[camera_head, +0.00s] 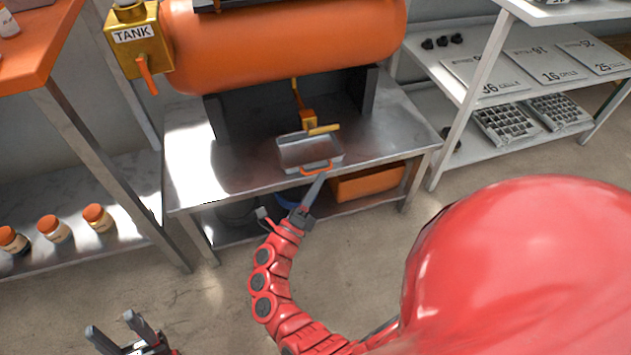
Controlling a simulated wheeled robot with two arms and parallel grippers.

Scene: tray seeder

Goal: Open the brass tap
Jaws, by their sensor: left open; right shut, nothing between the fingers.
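The brass tap (308,118) hangs on a thin brass pipe below the orange tank (285,45). Its yellow lever (325,129) points to the right, above the back of a shallow metal tray (290,158). The tray has an orange handle (317,167) at its front. My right gripper (321,180) is shut and empty, with its tips just in front of this handle and below the tap; I cannot tell whether they touch the handle. My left gripper (111,324) is open and empty at the bottom left, far from the tap.
The tank stands on a metal table (195,180). A brass box marked TANK (138,40), with an orange lever, is at its left end. An orange bin (365,184) is under the table. Shelves stand on both sides. The floor in front is open.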

